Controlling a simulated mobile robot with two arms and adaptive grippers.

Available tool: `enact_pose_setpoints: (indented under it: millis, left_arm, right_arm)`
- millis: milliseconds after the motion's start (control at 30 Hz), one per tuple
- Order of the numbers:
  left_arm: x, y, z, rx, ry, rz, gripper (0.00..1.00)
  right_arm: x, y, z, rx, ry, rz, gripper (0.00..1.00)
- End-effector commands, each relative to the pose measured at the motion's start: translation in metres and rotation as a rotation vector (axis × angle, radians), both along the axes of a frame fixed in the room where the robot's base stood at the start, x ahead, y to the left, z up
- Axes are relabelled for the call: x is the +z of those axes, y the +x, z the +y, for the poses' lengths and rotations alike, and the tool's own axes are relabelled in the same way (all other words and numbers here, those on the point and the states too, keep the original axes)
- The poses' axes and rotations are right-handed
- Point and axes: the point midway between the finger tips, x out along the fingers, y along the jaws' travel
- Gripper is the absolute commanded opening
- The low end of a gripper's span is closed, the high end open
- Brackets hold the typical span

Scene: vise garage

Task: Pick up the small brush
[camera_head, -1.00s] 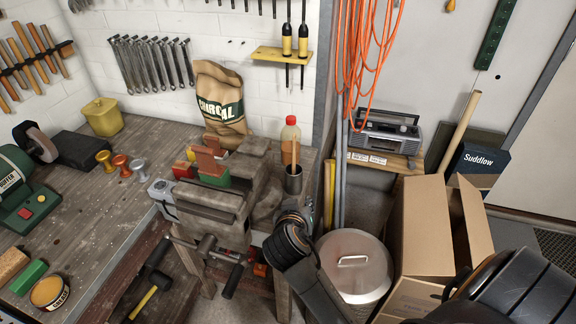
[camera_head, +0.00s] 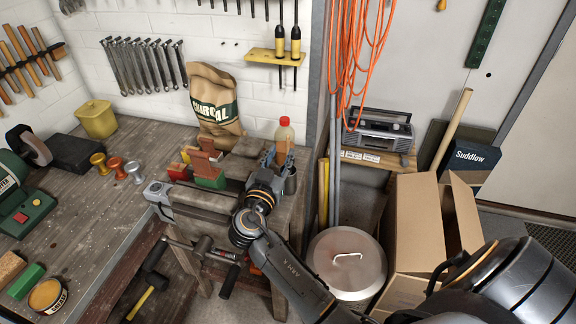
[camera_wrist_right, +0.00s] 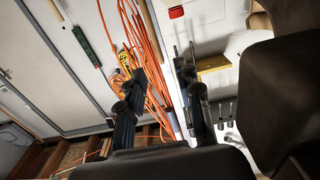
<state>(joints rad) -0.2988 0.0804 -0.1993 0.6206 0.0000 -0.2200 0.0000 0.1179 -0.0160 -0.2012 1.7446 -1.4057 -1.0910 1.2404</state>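I cannot make out the small brush now. A thin light handle stood in the dark metal cup (camera_head: 291,183) a second ago, and my right gripper now covers that spot. The cup stands at the right end of the workbench, partly hidden behind the gripper. My right gripper (camera_head: 278,157) is just in front of and beside the cup, below the orange bottle (camera_head: 285,130). In the right wrist view its two fingers (camera_wrist_right: 160,75) are apart, with nothing held between them. My left gripper is not in view.
The vise (camera_head: 205,213) and colored blocks (camera_head: 208,175) are left of the gripper. A charcoal bag (camera_head: 214,105) stands behind them. A lidded metal bin (camera_head: 347,262) and an open cardboard box (camera_head: 418,225) are on the right. Orange cords (camera_wrist_right: 150,50) hang beyond the fingers.

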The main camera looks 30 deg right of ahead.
Motion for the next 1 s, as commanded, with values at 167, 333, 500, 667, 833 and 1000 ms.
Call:
enact_pose_setpoints:
  millis: [167, 333, 500, 667, 833, 1000]
  left_arm:
    - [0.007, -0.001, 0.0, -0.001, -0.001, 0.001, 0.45]
    - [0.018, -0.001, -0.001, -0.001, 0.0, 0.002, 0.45]
    - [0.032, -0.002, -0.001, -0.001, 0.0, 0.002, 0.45]
    - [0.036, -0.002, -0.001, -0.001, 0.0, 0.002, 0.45]
    - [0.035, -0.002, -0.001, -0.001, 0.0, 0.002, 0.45]
    - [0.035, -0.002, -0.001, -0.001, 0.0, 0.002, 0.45]
  right_arm:
    - [-0.001, 0.008, -0.009, 0.0, -0.002, -0.001, 0.34]
    - [0.002, 0.019, -0.024, -0.002, -0.005, 0.001, 0.34]
    - [0.002, 0.038, -0.045, -0.002, -0.003, 0.002, 0.34]
    - [-0.001, 0.048, -0.056, -0.001, -0.001, 0.002, 0.34]
    - [-0.003, 0.049, -0.058, -0.001, 0.0, 0.001, 0.34]
    - [-0.003, 0.048, -0.057, -0.001, 0.0, 0.001, 0.16]
